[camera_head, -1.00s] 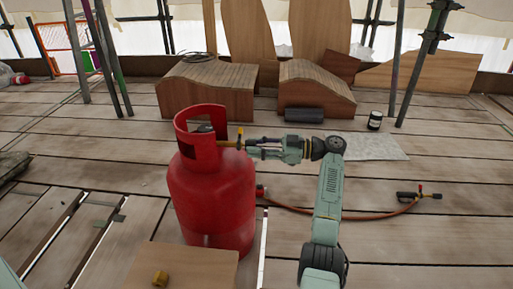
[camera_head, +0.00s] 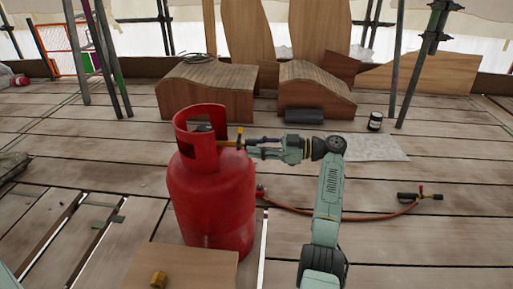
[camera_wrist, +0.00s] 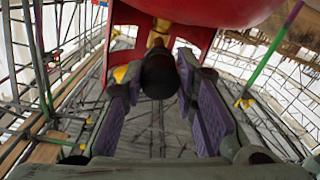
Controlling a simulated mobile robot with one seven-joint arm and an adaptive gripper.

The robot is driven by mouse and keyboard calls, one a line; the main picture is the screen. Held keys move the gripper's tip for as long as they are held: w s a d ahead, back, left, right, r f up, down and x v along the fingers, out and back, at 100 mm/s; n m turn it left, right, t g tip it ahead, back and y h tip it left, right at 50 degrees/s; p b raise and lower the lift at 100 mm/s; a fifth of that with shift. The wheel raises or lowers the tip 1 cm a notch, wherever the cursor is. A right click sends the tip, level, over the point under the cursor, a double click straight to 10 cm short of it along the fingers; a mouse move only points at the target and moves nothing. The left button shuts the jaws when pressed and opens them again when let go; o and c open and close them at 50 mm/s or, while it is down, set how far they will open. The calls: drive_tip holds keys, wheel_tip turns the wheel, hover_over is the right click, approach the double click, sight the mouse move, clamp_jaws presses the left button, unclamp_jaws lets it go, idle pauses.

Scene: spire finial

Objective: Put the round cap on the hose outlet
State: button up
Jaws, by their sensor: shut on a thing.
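The red gas cylinder (camera_head: 213,205) stands upright left of centre, with an open collar on top. My gripper (camera_head: 250,142) reaches in from the right at collar height. In the wrist view, its purple-padded fingers (camera_wrist: 160,95) are shut around a dark round piece (camera_wrist: 159,75), seen end-on. A brass fitting (camera_wrist: 158,35) lies just beyond it, under the red collar; I cannot tell whether the two touch. I cannot tell whether the dark piece is the round cap; it hides the fitting's near end. A small brass piece (camera_head: 158,279) sits on a wooden board in front.
A red hose (camera_head: 350,216) runs along the planks from behind the cylinder to a torch-like fitting (camera_head: 420,196) at right. The wooden board (camera_head: 195,268) is close in front. Wooden blocks (camera_head: 205,93) and a dark jar (camera_head: 375,121) stand behind. Planks at right are mostly clear.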

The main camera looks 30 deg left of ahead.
drive_tip(key=shift+s+a, duration=0.25)
drive_tip(key=shift+a, duration=0.25)
drive_tip(key=o, duration=1.2)
drive_tip(key=shift+c, duration=0.2)
drive_tip(key=v, duration=1.2)
drive_tip(key=shift+s, duration=0.1)
